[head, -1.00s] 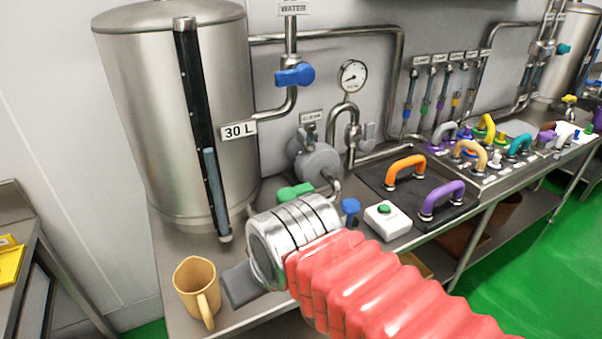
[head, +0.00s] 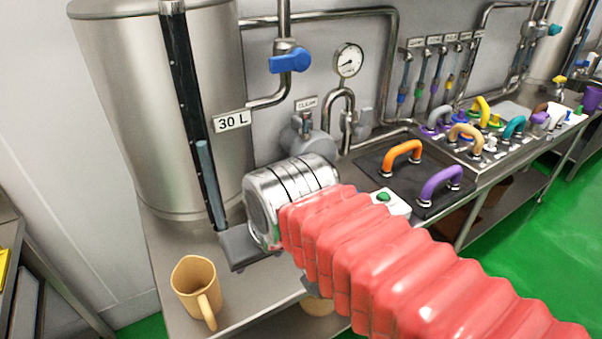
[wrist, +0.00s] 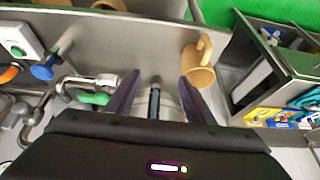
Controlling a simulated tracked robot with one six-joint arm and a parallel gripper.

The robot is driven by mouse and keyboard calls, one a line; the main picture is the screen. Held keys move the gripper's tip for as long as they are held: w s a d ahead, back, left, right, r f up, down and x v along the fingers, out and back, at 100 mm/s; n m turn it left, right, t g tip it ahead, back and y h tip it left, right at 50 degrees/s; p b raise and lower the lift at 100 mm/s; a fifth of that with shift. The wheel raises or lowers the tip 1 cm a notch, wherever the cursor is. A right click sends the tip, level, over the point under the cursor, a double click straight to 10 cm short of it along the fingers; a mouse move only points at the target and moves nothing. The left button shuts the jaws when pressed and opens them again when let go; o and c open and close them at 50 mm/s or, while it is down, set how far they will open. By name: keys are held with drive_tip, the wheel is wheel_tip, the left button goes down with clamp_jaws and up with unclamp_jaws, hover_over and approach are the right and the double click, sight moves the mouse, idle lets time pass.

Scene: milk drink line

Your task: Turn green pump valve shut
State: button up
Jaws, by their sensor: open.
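The green pump valve (wrist: 92,98) shows in the wrist view as a green handle on a metal pipe, left of my gripper's left finger and apart from it. In the head view it is hidden behind my wrist. My gripper (wrist: 159,76) is open and empty, with its two dark fingers on either side of the slim sight tube and part of the steel tank. In the head view the gripper (head: 248,248) is partly hidden by my wrist, low over the bench beside the tank's foot.
A tan mug (head: 196,287) stands near the bench edge; it also shows in the wrist view (wrist: 200,72), close to the right finger. A blue-handled valve (wrist: 42,72) and a white box with a green button (head: 389,202) lie to the other side. The steel tank (head: 150,120) stands behind.

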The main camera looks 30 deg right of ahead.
drive_tip(key=w+d+r+m+g, duration=0.35)
drive_tip(key=w+d+m, duration=0.6)
drive_tip(key=w, duration=0.45)
drive_tip(key=w+d+f+m, duration=0.1)
drive_tip(key=w+d+m, duration=0.1)
drive_tip(key=d, duration=0.3)
drive_tip(key=w+d+f+m+g, duration=0.1)
drive_tip(key=w+d+f+m, duration=0.1)
drive_tip(key=w+d, duration=0.3)
drive_tip(key=w+d+f+m, duration=0.1)
drive_tip(key=w+d+m, duration=0.2)
drive_tip(key=d+m, duration=0.1)
drive_tip(key=shift+w+d+f+g, duration=0.15)
drive_tip(key=shift+d+f+g, duration=0.05)
drive_tip(key=shift+d, duration=0.2)
drive_tip(key=shift+w+d+f+g, duration=0.15)
drive_tip(key=shift+d, duration=0.2)
drive_tip(key=shift+w+d+f, duration=0.15)
drive_tip(key=shift+d+f, duration=0.05)
drive_tip(key=shift+d, duration=0.15)
drive_tip(key=shift+f, duration=3.75)
drive_tip(key=shift+c, duration=0.3)
